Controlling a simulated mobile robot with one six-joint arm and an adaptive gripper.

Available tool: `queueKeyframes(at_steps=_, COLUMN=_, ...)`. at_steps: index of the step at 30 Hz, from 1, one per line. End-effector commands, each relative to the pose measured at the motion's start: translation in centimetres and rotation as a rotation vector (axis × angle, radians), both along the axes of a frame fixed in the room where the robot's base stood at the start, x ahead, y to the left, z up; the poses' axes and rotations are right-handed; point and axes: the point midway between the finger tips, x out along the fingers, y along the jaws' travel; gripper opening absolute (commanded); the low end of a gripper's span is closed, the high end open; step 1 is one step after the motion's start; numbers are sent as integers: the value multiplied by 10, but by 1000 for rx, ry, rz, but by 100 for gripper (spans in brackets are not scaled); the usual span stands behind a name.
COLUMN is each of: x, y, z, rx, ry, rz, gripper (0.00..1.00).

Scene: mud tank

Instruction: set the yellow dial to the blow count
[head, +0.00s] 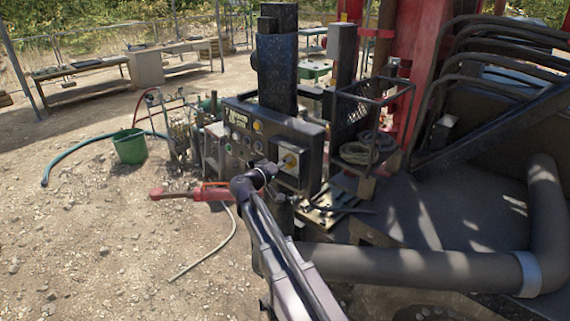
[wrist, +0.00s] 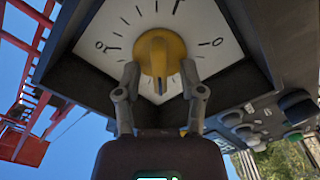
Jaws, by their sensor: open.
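The yellow dial (wrist: 160,52) is a round knob with a raised grip on a white plate (wrist: 110,35) with black tick marks and numerals. In the wrist view my gripper (wrist: 160,76) is open, with one fingertip on each side of the dial's lower part. I cannot tell whether the fingers touch it. A dark line shows low on the knob, but I cannot read its setting for sure. In the head view the dial (head: 290,161) sits on a box at the right end of the black control panel, and my gripper (head: 264,172) is in front of it.
The black control panel (head: 237,118) carries gauges and knobs left of the dial. A wire basket (head: 380,105) stands to the right. A red wrench (head: 185,194) is below left of the panel. A green bucket (head: 130,149) and hoses lie further left. Gravel ground is open at lower left.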

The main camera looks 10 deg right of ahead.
Motion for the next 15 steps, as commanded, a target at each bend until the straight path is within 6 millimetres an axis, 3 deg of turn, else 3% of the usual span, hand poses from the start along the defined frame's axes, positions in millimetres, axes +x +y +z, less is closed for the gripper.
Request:
queueKeyframes(at_steps=6, x=0, y=0, z=0, rx=0, ry=0, rz=0, gripper=48)
queueKeyframes(at_steps=11, x=0, y=0, z=0, rx=1, ry=0, rz=-1, gripper=1)
queueKeyframes(at_steps=15, x=0, y=-1, z=0, rx=0, ry=0, rz=-1, gripper=0)
